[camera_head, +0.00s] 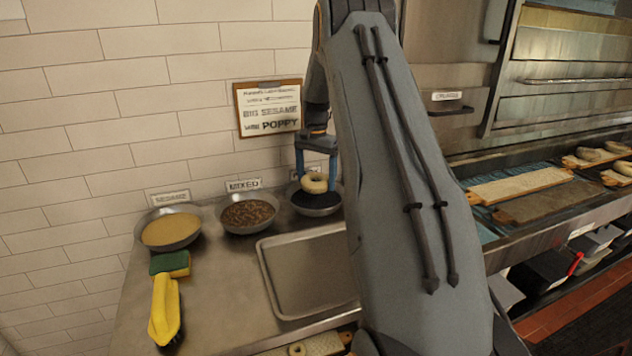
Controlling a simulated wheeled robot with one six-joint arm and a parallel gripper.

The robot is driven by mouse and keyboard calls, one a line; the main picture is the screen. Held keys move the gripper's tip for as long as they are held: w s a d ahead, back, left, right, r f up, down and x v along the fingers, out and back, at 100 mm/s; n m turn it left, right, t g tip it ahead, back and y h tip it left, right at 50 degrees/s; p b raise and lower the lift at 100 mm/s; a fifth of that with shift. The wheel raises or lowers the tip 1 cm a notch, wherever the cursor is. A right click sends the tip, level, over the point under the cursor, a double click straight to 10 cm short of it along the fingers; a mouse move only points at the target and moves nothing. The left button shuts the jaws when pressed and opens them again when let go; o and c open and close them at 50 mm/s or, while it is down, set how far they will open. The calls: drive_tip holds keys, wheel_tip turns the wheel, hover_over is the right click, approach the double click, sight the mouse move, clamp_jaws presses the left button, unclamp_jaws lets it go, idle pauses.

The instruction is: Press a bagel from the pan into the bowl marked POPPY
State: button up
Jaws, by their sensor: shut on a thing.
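My gripper (316,172) is shut on a pale bagel (314,183), with one blue finger on each side of it. The bagel is over the rightmost bowl (318,210), which holds dark seeds. I cannot tell whether the bagel touches the seeds. The label behind this bowl is mostly hidden by my gripper, so I cannot read it. A bowl of mixed topping (248,214) marked MIXED stands to its left. A bowl of pale seeds (170,230), marked SESAME, stands farthest left. The metal pan (300,268) lies in front of the bowls; its visible part looks empty, and my arm hides its right side.
A sign (268,108) hangs on the tiled wall behind. Boards with bagels (520,185) are at the right.

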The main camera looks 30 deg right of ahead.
wheel_tip(320, 180, up, 6)
drive_tip(key=shift+f+p, duration=0.1)
drive_tip(key=shift+p, duration=1.05)
